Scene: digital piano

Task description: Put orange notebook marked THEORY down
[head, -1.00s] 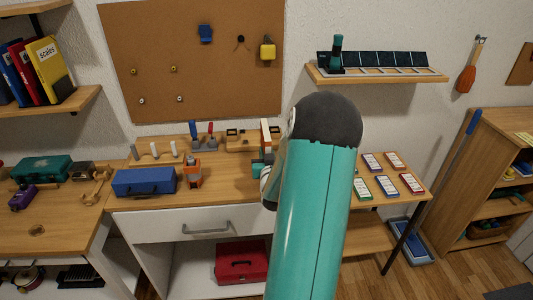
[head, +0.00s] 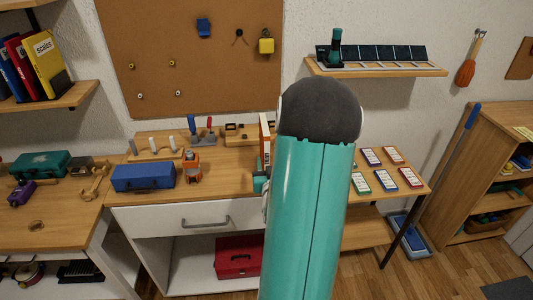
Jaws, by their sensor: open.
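A thin upright orange-and-white item, which looks like the orange notebook (head: 265,136), stands nearly edge-on at the middle of the desk, just left of my arm. Its THEORY marking cannot be read from here. A small teal part of my gripper (head: 261,181) shows at its lower end, at the left edge of my large teal arm. The jaws are open, but the fingers are mostly hidden. Whether they touch the notebook, and what its lower edge rests on, cannot be seen.
A blue box (head: 143,178) and an orange device (head: 192,168) stand left of my gripper. A rack with wooden posts (head: 155,148) is behind them. Several small cards (head: 386,180) lie at right. Bare desk (head: 225,183) shows between the orange device and my gripper.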

